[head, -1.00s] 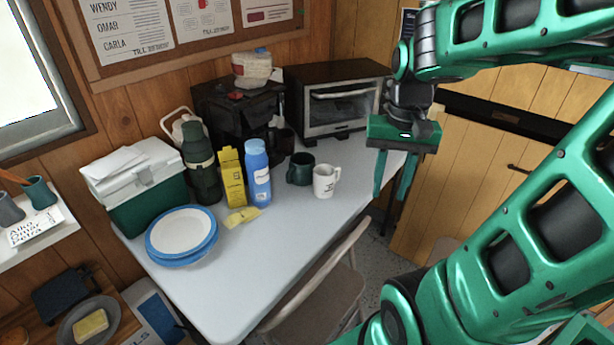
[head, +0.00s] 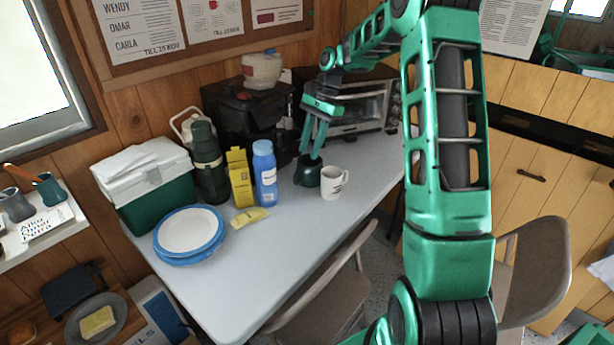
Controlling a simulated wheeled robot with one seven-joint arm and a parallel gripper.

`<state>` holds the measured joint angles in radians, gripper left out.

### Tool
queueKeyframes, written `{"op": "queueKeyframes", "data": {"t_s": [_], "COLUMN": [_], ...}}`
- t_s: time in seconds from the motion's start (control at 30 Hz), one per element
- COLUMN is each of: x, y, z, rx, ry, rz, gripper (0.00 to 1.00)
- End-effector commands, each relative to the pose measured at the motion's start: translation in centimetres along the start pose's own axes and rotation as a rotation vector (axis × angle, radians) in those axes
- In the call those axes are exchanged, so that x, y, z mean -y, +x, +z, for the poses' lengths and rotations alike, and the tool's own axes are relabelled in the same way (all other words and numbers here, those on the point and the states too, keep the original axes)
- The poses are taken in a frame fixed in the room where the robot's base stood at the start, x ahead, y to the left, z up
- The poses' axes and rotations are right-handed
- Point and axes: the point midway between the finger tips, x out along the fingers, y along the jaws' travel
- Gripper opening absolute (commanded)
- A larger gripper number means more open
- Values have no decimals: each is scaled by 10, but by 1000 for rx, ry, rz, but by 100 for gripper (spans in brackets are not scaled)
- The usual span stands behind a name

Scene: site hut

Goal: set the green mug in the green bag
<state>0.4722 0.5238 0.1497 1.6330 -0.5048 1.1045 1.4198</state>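The dark green mug (head: 307,173) stands upright on the grey table, just left of a white mug (head: 332,184). My gripper (head: 310,156) points down over the green mug, its two fingers reaching the rim with a gap still showing between them. It looks open. Whether the fingertips touch the mug, or pass inside or behind its rim, I cannot tell. I see no green bag in this view.
Left of the mugs stand a blue bottle (head: 265,174), a yellow box (head: 240,178), a dark green flask (head: 208,163) and a green cooler (head: 155,205). A toaster oven (head: 362,108) is behind my gripper. The table front (head: 280,232) is clear.

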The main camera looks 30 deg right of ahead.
Motion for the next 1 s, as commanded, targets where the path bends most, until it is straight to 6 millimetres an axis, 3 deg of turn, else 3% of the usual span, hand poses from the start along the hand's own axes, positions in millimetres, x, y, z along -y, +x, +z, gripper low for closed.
{"op": "queueKeyframes", "data": {"t_s": [0.1,0.23,0.6,0.83,1.0], "x": [17,25,27,28,30], "y": [11,17,64,78,102], "z": [-8,-10,-7,-6,-2], "rx": [35,52,54,54,54], "ry": [46,69,74,72,72], "rz": [-6,-9,-8,-9,-7], "gripper": [31,31,31,31,31]}}
